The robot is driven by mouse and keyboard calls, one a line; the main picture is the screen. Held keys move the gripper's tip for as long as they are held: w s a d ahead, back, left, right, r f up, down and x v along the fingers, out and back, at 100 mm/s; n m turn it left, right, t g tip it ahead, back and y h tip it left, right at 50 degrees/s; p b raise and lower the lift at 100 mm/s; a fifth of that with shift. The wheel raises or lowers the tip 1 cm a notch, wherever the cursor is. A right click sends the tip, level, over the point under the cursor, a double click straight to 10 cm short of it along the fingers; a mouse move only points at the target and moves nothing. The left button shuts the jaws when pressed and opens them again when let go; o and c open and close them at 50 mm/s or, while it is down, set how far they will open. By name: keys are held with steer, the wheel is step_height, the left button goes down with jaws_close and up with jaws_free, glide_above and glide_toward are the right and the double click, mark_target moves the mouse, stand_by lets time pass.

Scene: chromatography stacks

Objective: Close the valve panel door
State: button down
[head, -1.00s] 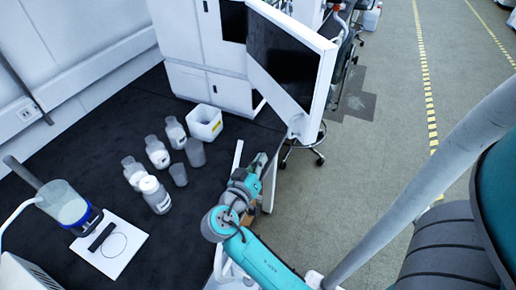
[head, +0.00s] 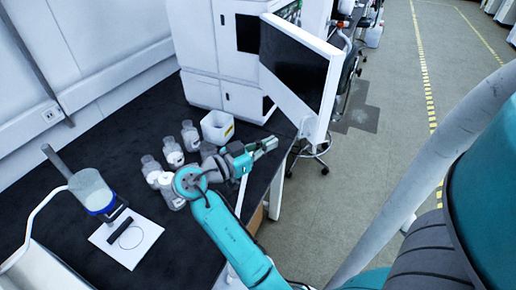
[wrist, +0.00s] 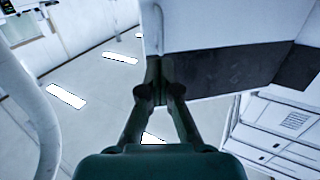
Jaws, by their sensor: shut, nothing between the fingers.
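The valve panel door (head: 336,85) is a white frame with a dark pane. It stands swung out from the white chromatography stack (head: 206,45) toward the aisle. My gripper (head: 275,143) is at the bench's right edge, just left of and below the door's lower corner in the head view; I cannot tell from there if they touch. In the wrist view, my gripper (wrist: 160,66) is shut and empty, pointing up. A white panel with a dark area (wrist: 230,58), probably the door, is close to the fingertips; contact is unclear.
Several bottles (head: 172,150) and a white bin (head: 217,127) stand on the dark bench (head: 130,120) behind my arm. A stirrer plate (head: 126,238) with a vessel is at left. A stool (head: 318,150) stands below the door. The aisle floor (head: 385,130) at right is clear.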

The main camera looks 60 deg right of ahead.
mark_target(300, 129)
steer(key=x, duration=0.8)
steer(key=shift+s+d, duration=0.15)
steer(key=shift+d, duration=0.05)
steer(key=shift+d, duration=0.1)
